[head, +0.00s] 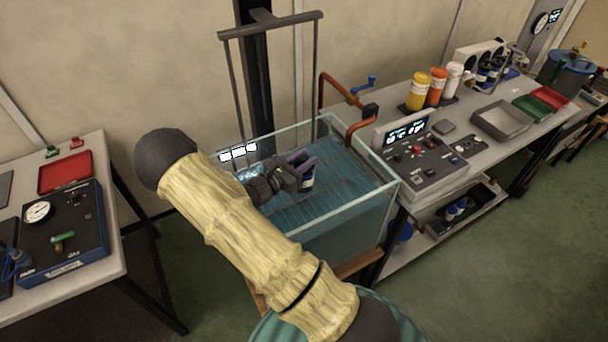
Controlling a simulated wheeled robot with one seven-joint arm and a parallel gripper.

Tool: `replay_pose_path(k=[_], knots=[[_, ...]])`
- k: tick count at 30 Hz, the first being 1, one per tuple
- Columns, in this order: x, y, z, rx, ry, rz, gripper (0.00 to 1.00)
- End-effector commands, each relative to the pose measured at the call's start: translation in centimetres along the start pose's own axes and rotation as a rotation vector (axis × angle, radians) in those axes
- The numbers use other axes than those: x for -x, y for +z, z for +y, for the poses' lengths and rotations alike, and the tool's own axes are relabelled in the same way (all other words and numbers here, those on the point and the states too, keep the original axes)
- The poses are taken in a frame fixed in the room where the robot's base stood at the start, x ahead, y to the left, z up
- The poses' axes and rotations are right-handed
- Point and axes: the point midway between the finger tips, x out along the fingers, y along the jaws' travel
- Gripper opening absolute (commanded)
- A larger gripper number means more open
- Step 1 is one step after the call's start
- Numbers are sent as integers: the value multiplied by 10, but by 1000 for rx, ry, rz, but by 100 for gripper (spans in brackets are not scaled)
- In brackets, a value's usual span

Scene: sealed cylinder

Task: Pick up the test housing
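My arm reaches across the middle of the head view to a glass water tank (392,205). My gripper (304,160) is over the tank, near the far part of the water. A small dark cylinder with a white label (308,182), perhaps the test housing, shows right at the fingers. The fingers overlap its upper part. I cannot tell whether they are closed on it or only around it, nor whether it stands on something in the tank. Its lower end is unclear.
A dark frame with a crossbar (270,25) rises behind the tank. An orange crank pipe (343,88) stands at its back right. A bench on the right holds a control panel (428,150), bottles and trays. A left table holds a gauge case (65,230) and red tray (66,172).

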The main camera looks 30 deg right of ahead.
Motion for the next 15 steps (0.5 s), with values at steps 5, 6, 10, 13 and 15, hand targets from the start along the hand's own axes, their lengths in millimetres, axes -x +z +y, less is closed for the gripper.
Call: replay_pose_path(k=[5, 6, 10, 13, 15], knots=[[0, 0, 0, 0, 0, 0, 0], [0, 0, 0, 0, 0, 0, 0], [0, 1, 0, -1, 0, -2, 0], [0, 1, 0, -1, 0, -2, 0], [0, 3, 0, -1, 0, -2, 0]])
